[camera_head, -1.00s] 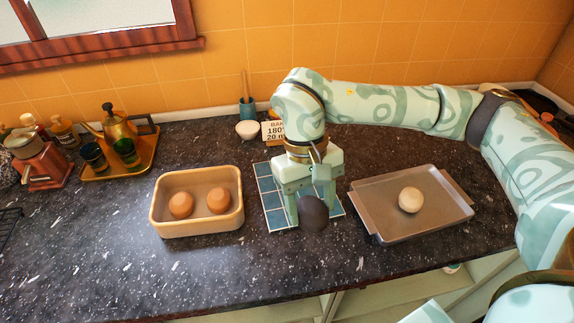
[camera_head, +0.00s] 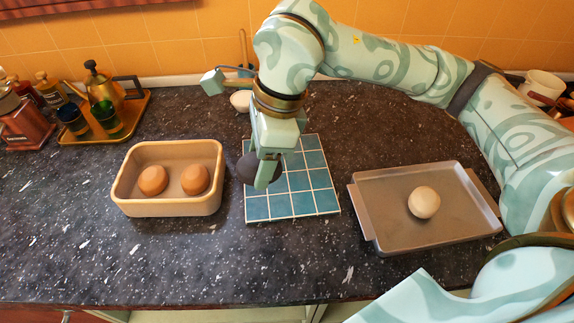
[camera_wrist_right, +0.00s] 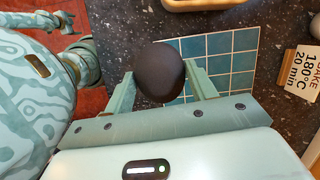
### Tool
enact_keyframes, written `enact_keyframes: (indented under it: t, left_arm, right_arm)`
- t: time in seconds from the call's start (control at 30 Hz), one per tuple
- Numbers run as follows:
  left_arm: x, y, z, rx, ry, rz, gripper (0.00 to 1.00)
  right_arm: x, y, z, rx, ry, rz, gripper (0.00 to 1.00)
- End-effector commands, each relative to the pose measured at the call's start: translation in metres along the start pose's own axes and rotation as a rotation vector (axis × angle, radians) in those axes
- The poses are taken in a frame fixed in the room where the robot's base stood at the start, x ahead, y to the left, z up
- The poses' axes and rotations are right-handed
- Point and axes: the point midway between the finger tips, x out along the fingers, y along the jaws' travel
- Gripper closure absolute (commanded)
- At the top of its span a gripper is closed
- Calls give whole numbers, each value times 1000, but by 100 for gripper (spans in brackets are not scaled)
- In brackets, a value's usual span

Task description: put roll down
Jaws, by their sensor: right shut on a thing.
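My right gripper (camera_head: 262,178) is shut on a dark, round roll (camera_head: 246,169) above the left part of the blue tiled mat (camera_head: 305,200). The wrist view shows the dark roll (camera_wrist_right: 160,72) between both fingers (camera_wrist_right: 160,88), with blue tiles behind it. Whether its underside touches the mat cannot be told. Two brown rolls (camera_head: 153,180) (camera_head: 195,180) sit in the tan box (camera_head: 165,208) left of the mat. A pale roll (camera_head: 424,202) lies on the grey metal tray (camera_head: 380,205) to the right. My left gripper is not in view.
A wooden tray (camera_head: 88,137) with a brass pot (camera_head: 102,90) and green glasses stands at the back left. A baking sign (camera_wrist_right: 303,72) shows in the wrist view. The front counter is clear.

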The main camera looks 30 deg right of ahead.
Motion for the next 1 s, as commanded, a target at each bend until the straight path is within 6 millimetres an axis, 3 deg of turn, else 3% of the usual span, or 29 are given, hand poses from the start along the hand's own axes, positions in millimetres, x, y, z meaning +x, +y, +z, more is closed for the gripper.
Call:
enact_keyframes:
  t: [0.2, 0.4, 0.67, 0.87, 1.0]
  left_arm:
    - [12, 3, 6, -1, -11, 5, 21]
    - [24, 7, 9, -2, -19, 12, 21]
    - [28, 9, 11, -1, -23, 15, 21]
    - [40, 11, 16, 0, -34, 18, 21]
    - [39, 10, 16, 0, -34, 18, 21]
  right_arm:
    - [22, -54, -45, 8, 3, 3, 66]
    - [54, -80, -72, 2, 3, 5, 66]
    - [67, -92, -85, 0, 2, 3, 66]
    - [98, -94, -95, -1, 2, 6, 66]
    - [98, -94, -95, -3, 1, 2, 66]
